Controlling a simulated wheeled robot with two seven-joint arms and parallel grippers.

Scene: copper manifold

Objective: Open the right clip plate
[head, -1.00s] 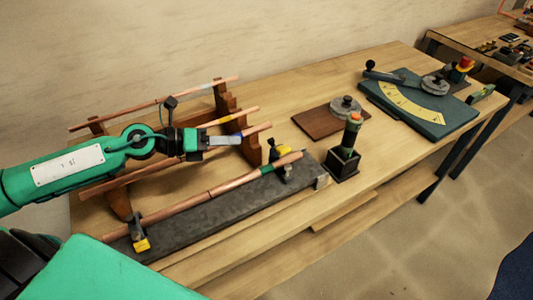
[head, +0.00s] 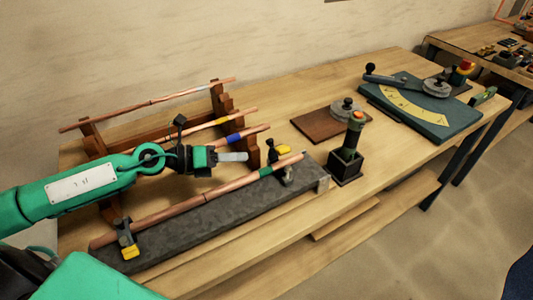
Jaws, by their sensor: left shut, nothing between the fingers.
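The right clip (head: 287,175) stands near the right end of the grey block. Its yellow tab (head: 284,151) shows above and behind the copper pipe (head: 200,207), beside a black knob, so its plate looks swung open. The left clip (head: 125,235) has its yellow tab low in front of the pipe. The pipe has a green band and lies along the block through both clips. My left gripper (head: 245,157) is shut and empty, just left of the right clip and above the pipe, apart from it. My right gripper is not in view.
A wooden rack (head: 222,112) with several copper pipes stands behind my left arm. The grey block (head: 205,222) runs along the table's front. Right of it are a black stand with an orange-topped handle (head: 347,160), a brown board (head: 318,125) and a teal bending plate (head: 432,122).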

